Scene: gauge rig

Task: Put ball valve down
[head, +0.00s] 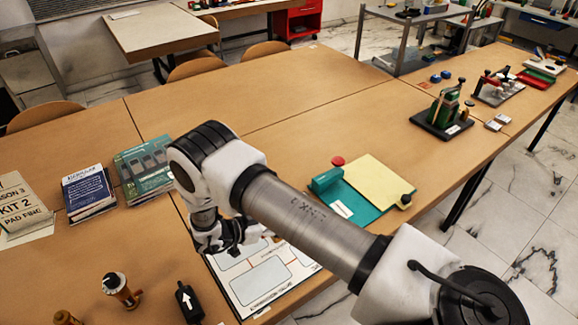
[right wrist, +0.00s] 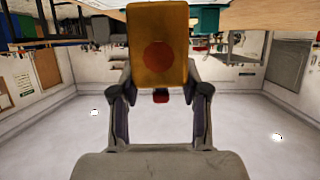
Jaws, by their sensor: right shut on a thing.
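My right gripper (head: 243,238) hangs over a white printed board (head: 262,283) in the head view. In the right wrist view the gripper (right wrist: 160,92) is shut on an amber, brass-coloured block with a dark red round mark, which I take to be the ball valve (right wrist: 158,22). A small red part shows just below the block between the fingers. In the head view the arm and gripper hide most of the held piece. I cannot tell whether it touches the board. My left gripper is not in view.
A black block with a white arrow (head: 188,303) and a brass fitting (head: 121,290) stand left of the board. Books (head: 88,192) lie farther left. A green tray with a yellow pad (head: 367,188) lies right.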

